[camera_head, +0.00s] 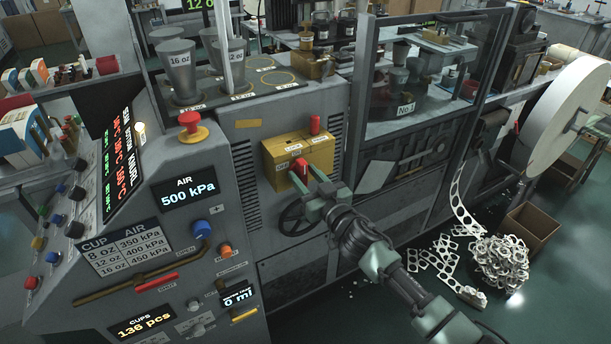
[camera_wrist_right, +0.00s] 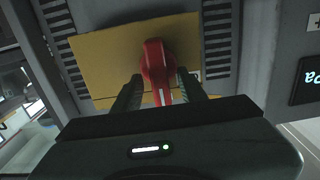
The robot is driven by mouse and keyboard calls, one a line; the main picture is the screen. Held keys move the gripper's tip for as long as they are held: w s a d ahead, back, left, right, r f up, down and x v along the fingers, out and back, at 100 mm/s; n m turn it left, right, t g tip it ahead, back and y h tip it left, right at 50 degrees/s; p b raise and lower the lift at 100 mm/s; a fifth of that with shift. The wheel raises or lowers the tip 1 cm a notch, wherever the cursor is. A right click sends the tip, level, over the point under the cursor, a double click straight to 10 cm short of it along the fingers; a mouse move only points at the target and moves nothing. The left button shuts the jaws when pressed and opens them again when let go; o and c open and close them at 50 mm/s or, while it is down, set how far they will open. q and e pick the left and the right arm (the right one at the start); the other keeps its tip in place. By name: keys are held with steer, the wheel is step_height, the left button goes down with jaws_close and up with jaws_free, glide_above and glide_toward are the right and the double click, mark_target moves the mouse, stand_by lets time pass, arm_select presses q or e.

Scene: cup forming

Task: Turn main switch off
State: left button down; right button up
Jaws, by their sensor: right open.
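The main switch is a red rotary handle (camera_head: 301,168) on a yellow box (camera_head: 325,152) fixed to the front of the grey machine. A small red knob (camera_head: 315,124) stands on top of the box. My right gripper (camera_head: 310,183) is at the handle. In the right wrist view the red handle (camera_wrist_right: 157,70) lies between the two open fingers (camera_wrist_right: 160,92), in front of the yellow plate (camera_wrist_right: 105,60). I cannot tell whether the fingers touch it. My left gripper is not in view.
A black handwheel (camera_head: 300,218) sits just below the yellow box. A control panel with a red emergency button (camera_head: 190,120) and an air display (camera_head: 185,193) stands to the left. Paper scrap (camera_head: 500,262) and a cardboard box (camera_head: 530,226) lie on the floor at right.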

jaws_close()
steer(key=n, duration=0.4)
steer(key=shift+s+a+n, duration=0.1)
steer(key=shift+a+n, duration=0.1)
steer(key=shift+n, duration=0.1)
steer(key=n, duration=0.4)
steer(key=shift+s+a+f, duration=0.1)
steer(key=shift+a+f, duration=0.05)
steer(key=shift+f, duration=0.05)
steer(key=n, duration=0.2)
steer(key=n+b, duration=0.1)
steer(key=n, duration=0.2)
steer(key=shift+a+f, duration=0.1)
steer(key=shift+f, duration=0.1)
steer(key=shift+s+f+n, duration=0.1)
steer(key=shift+f+n, duration=0.1)
steer(key=shift+n, duration=2)
